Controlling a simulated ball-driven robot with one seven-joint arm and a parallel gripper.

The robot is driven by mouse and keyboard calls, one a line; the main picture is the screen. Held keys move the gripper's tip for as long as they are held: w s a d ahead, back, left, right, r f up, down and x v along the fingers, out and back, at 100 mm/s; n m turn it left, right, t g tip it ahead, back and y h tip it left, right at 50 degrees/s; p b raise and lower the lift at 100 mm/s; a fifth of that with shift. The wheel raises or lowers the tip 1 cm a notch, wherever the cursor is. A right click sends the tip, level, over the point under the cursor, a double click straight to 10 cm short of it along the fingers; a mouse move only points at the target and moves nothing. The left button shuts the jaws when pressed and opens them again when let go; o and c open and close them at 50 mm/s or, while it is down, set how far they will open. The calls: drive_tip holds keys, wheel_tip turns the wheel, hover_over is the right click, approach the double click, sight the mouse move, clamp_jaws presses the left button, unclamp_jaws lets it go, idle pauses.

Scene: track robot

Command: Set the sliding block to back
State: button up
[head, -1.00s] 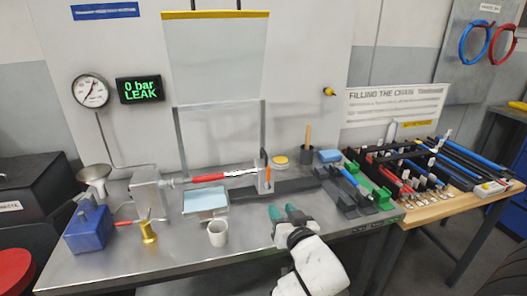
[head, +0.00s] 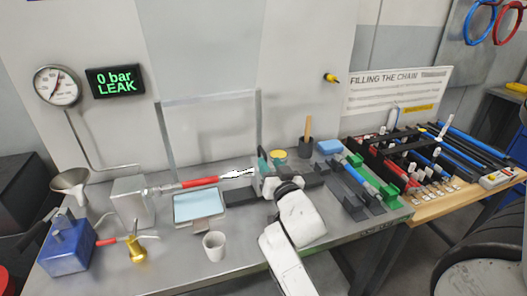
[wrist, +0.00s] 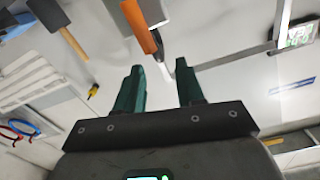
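The sliding block (head: 257,185) is a grey piece on the dark rail (head: 243,194) at the bench's middle, at the right end of the red rod (head: 198,183). My gripper (head: 264,160) is in front of it and covers much of it in the head view. In the wrist view my gripper (wrist: 158,70) has two teal fingers apart with nothing between them. An orange handle (wrist: 146,30) and a grey piece, likely the block (wrist: 149,10), are ahead of the fingertips. I cannot tell whether the fingers touch the block.
A light blue tray (head: 197,207) and white cup (head: 214,246) stand left of my arm. A metal box (head: 131,203) and blue box (head: 70,247) are farther left. A black cup with a wooden handle (head: 307,128) stands behind, right. Green-and-black racks (head: 358,203) lie at right.

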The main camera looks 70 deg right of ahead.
sight(265, 157)
drive_tip(key=x, duration=0.6)
drive_tip(key=shift+p, duration=0.4)
clamp_jaws()
drive_tip(key=shift+a, duration=0.1)
